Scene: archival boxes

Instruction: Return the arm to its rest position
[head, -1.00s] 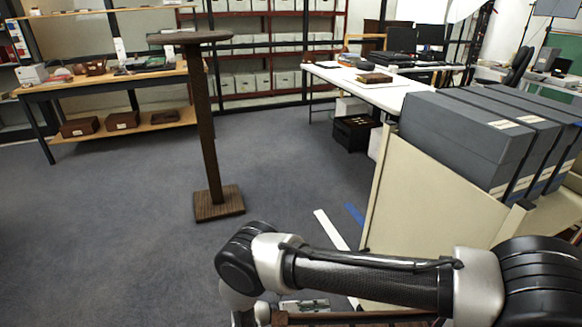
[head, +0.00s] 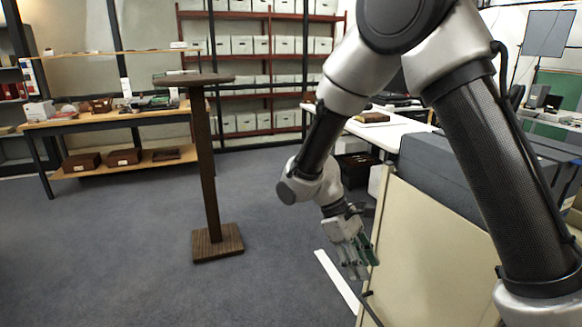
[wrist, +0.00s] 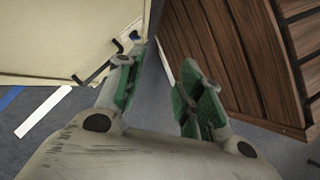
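My arm is raised and bent in the head view, with its upper links crossing the right half. My gripper (head: 357,258) hangs low near the middle, pointing down, beside the left face of a cream cabinet (head: 425,250). In the wrist view my gripper (wrist: 160,90) shows two green-padded fingers set apart, with grey floor visible between them and nothing held. The cream cabinet (wrist: 60,40) is at the upper left there, close to the left finger. A brown wooden slatted surface (wrist: 240,60) fills the upper right.
A dark pedestal stand (head: 207,170) stands on open carpet left of my arm. Grey archival boxes (head: 435,165) sit on the cabinet, partly hidden by my arm. A white table (head: 395,132) is behind. A wooden bench (head: 110,120) stands at the left. Left floor is clear.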

